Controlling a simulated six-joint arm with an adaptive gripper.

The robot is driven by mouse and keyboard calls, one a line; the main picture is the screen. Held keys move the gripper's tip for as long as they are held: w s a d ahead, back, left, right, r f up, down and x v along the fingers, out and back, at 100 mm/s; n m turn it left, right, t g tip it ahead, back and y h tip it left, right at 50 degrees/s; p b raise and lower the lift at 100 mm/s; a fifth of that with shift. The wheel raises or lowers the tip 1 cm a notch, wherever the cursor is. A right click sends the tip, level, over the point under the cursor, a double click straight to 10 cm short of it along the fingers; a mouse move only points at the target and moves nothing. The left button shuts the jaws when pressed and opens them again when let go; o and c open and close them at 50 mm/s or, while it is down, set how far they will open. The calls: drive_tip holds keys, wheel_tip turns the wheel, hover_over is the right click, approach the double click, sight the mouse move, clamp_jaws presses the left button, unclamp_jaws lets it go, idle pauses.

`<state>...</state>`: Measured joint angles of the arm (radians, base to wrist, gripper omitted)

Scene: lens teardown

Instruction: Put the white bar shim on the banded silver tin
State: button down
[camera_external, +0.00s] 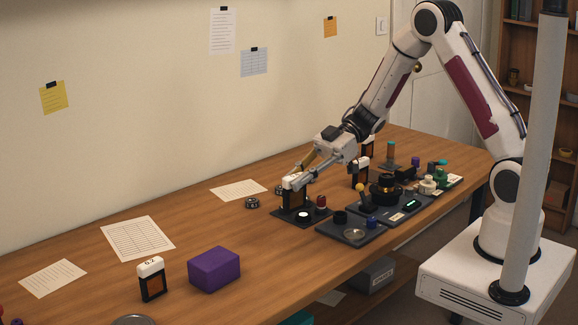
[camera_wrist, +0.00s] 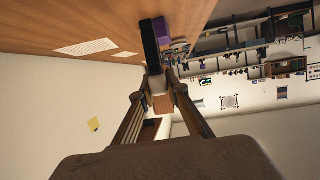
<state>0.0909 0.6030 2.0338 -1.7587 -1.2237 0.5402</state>
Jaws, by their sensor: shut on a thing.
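My gripper (camera_external: 292,180) is shut on the pale top of an upright black piece with a white cap (camera_external: 290,192), at the middle of the bench. The wrist view shows a pale block (camera_wrist: 158,86) between my fingertips (camera_wrist: 163,92), with a dark bar (camera_wrist: 150,45) beyond it. I cannot tell whether the piece touches the dark base (camera_external: 284,213) below. I cannot make out the white bar shim for certain. A round silver thing (camera_external: 134,320) is cut off by the bottom edge; I cannot tell whether it is the banded silver tin.
A purple box (camera_external: 214,269) and a white-topped black block (camera_external: 151,280) stand at front left. Dark trays (camera_external: 352,233) with small parts lie to the right. More white-capped black pieces (camera_external: 360,171) stand behind. The bench left of my gripper is mostly clear, with papers (camera_external: 138,239).

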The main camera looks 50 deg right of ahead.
drive_tip(key=s+a+r+n+g, duration=0.15)
drive_tip(key=s+a, duration=0.25)
drive_tip(key=a, duration=1.1)
drive_tip(key=s+a+n+g, duration=0.15)
drive_tip(key=s+a, duration=0.25)
drive_tip(key=a, duration=1.1)
drive_tip(key=s+a+n+g, duration=0.15)
drive_tip(key=s+a, duration=0.35)
drive_tip(key=a, duration=1)
drive_tip(key=w+a+r+m+t, duration=0.2)
drive_tip(key=w+m+t, duration=0.1)
drive_tip(key=w, duration=0.3)
drive_tip(key=shift+r, duration=0.1)
wheel_tip(320, 180, down, 6)
drive_tip(key=shift+f, duration=2)
